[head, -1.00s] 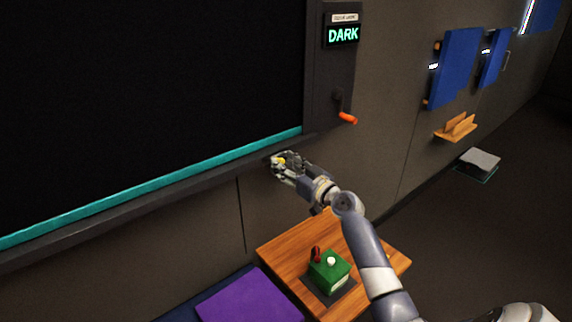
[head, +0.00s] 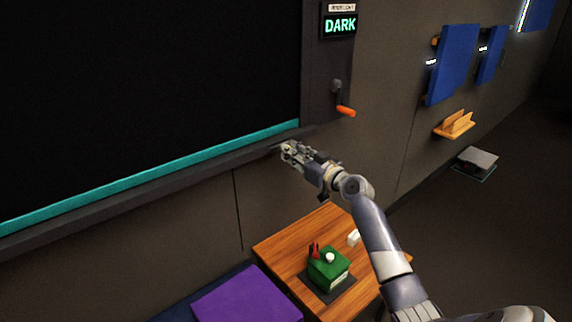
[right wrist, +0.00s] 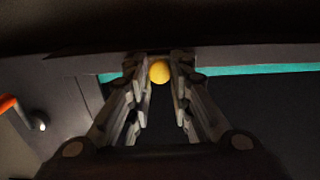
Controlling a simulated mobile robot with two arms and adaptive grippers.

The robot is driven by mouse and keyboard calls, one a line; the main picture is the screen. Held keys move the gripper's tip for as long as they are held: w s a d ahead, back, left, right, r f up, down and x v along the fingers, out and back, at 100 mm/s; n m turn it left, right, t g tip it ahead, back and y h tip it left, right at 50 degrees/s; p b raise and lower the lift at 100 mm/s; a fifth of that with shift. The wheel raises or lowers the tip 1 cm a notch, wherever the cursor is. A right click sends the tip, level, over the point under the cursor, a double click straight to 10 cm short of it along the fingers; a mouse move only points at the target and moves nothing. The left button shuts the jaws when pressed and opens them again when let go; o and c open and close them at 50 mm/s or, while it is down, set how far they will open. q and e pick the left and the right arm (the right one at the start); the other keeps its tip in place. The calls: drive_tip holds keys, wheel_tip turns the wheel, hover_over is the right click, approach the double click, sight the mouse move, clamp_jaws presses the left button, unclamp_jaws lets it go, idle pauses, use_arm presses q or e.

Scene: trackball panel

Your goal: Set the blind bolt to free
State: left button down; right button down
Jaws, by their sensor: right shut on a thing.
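The blind is a large black panel (head: 140,90) with a teal bottom bar (head: 150,178), above a dark sill. A round yellow knob (right wrist: 159,71), seemingly the bolt's, sits by the sill's right end in the right wrist view. My right gripper (head: 286,150) is at the sill near the blind's lower right corner. Its fingers (right wrist: 160,75) are shut on the yellow knob, one on each side. In the head view the knob is hidden by the fingers, and the rest of the bolt does not show. My left gripper is not in view.
An orange-handled crank (head: 345,111) is on the frame below a sign reading DARK (head: 340,25). A wooden table (head: 285,247) below holds a green box (head: 328,266) with a red lever. A purple cushion (head: 247,297) is left of it. Blue wall panels (head: 452,65) are at right.

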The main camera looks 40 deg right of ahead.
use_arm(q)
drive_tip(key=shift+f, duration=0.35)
use_arm(e)
drive_tip(key=shift+d+r, duration=0.1)
drive_tip(key=shift+d, duration=0.2)
drive_tip(key=c, duration=1.5)
unclamp_jaws()
drive_tip(key=shift+o, duration=0.3)
drive_tip(key=shift+d, duration=0.15)
drive_tip(key=s, duration=1.2)
drive_tip(key=shift+d, duration=0.45)
